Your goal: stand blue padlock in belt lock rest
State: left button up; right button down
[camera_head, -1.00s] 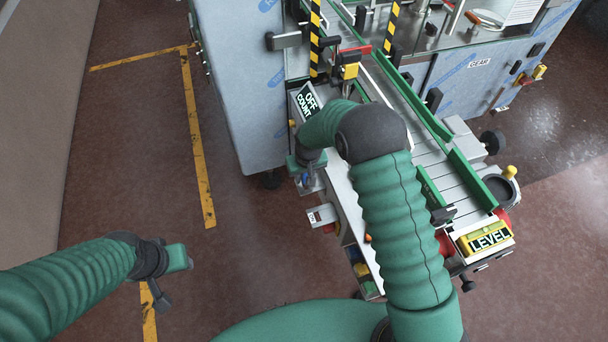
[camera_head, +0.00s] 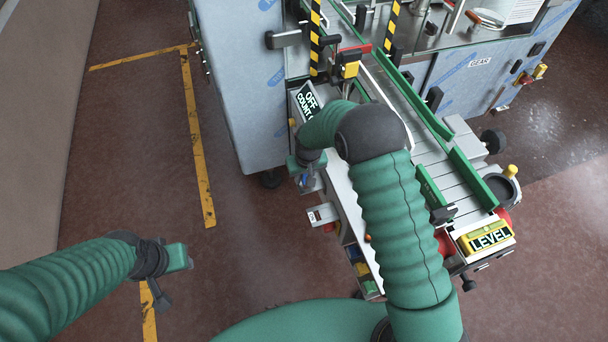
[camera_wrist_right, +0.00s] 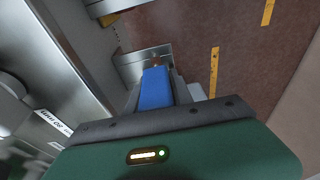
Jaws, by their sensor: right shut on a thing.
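The blue padlock (camera_wrist_right: 156,88) is between the fingers of my right gripper (camera_wrist_right: 158,84) in the right wrist view.
The conveyor (camera_head: 432,150) with green rails runs behind my right arm. An OFF COUNT sign (camera_head: 308,101), a small ON plate (camera_head: 322,215), a bin with coloured blocks (camera_head: 361,270) and a yellow LEVEL box (camera_head: 485,238) line it. Floor at left is clear.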

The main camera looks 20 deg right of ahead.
jog(key=shift+f, duration=0.25)
jog(key=c, duration=1.1)
grip_release()
jog(key=shift+o, duration=0.2)
jog(key=shift+r, duration=0.1)
jog(key=s+r+b, duration=0.1)
jog(key=s+r, duration=0.2)
jog(key=r, duration=1.3)
jog(key=shift+r+b, duration=0.15)
jog(key=shift+b, duration=0.15)
jog(key=shift+s+d, duration=0.1)
jog(key=s+d+f, duration=0.1)
jog(key=s, duration=0.9)
jog(key=s+d+f, duration=0.2)
jog(key=s, duration=0.8)
jog(key=shift+f, duration=0.3)
